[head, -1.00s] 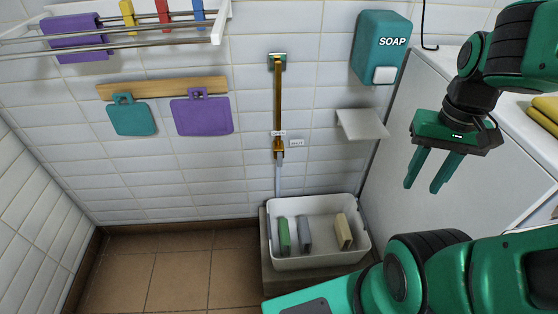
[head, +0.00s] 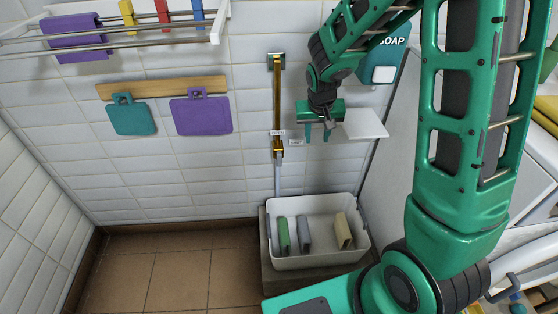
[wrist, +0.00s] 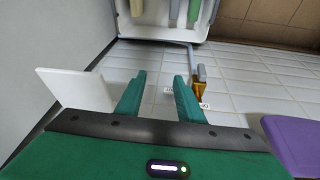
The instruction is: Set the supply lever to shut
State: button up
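The supply lever (head: 279,153) is a small handle at a brass valve low on the brass wall pipe (head: 277,95). It seems to lie along the pipe, its grey end downward. Small labels sit above it and to its right; the right one (head: 295,142) is partly hard to read. In the wrist view the lever (wrist: 201,73) shows just right of the fingers, beside the brass body. My gripper (head: 317,139) is open and empty, fingers pointing down, to the right of the valve. Its two fingers also show apart in the wrist view (wrist: 159,78).
A white shelf (head: 365,124) is close on my gripper's right, below the soap dispenser (head: 377,75). A white basin (head: 290,262) with several blocks stands below the pipe. Purple (head: 202,116) and teal (head: 132,117) boards hang to the left.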

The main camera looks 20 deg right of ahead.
jog(key=n+t+y, duration=0.1)
send_near(279, 158)
jog(key=x, duration=1.1)
jog(key=shift+f, duration=0.1)
jog(key=shift+c, duration=0.6)
grip_shut()
